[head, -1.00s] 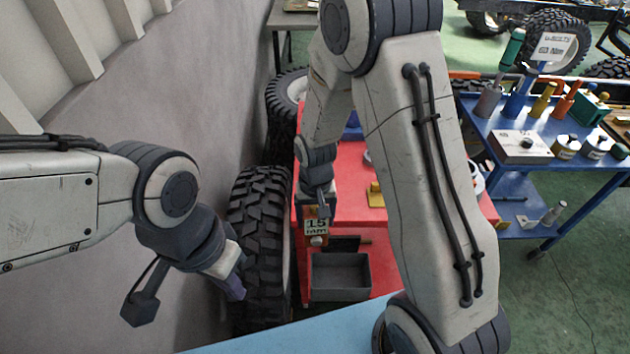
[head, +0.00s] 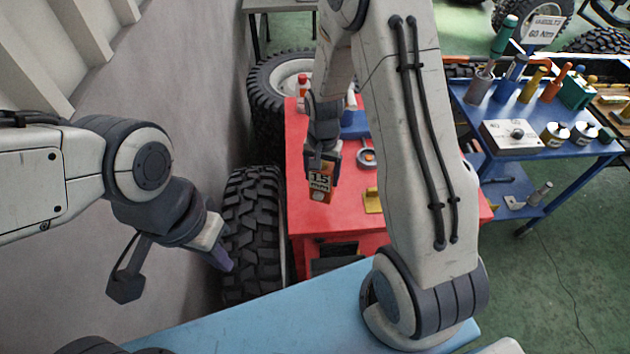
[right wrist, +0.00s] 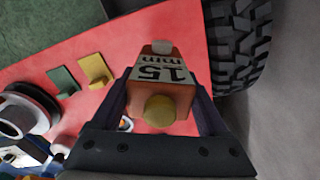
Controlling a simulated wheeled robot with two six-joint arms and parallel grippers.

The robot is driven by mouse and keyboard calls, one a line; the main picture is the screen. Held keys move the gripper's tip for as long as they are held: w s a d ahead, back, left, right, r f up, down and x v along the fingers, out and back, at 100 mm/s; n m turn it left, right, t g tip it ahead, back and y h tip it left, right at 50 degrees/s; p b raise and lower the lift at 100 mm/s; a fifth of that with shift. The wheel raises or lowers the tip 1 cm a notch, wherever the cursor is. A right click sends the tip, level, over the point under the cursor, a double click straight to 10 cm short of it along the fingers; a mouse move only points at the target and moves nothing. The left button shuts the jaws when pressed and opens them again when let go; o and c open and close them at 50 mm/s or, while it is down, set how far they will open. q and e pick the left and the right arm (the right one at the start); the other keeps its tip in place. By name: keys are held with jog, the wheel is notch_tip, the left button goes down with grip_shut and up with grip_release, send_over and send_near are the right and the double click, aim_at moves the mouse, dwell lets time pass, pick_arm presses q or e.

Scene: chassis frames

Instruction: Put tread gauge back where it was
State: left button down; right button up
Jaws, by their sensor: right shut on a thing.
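A large tyre (head: 252,225) stands left of the red bench, near the grey wall. A yellow bracket (head: 373,200) and a round dish (head: 367,157) are on the bench, partly near my right arm. A blue cart (head: 540,150) with tools and cans stands at the right.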

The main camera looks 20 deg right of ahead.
aim_at(316, 185)
jog(key=shift+w+a+f, duration=0.45)
jog(key=shift+w+a, duration=0.1)
jog(key=shift+a, duration=0.05)
notch_tip(316, 185, down, 4)
jog(key=shift+r+p, duration=0.1)
jog(key=shift+p, duration=0.65)
jog(key=shift+f, duration=0.25)
jog(key=shift+f, duration=0.15)
jog(key=o, duration=1.5)
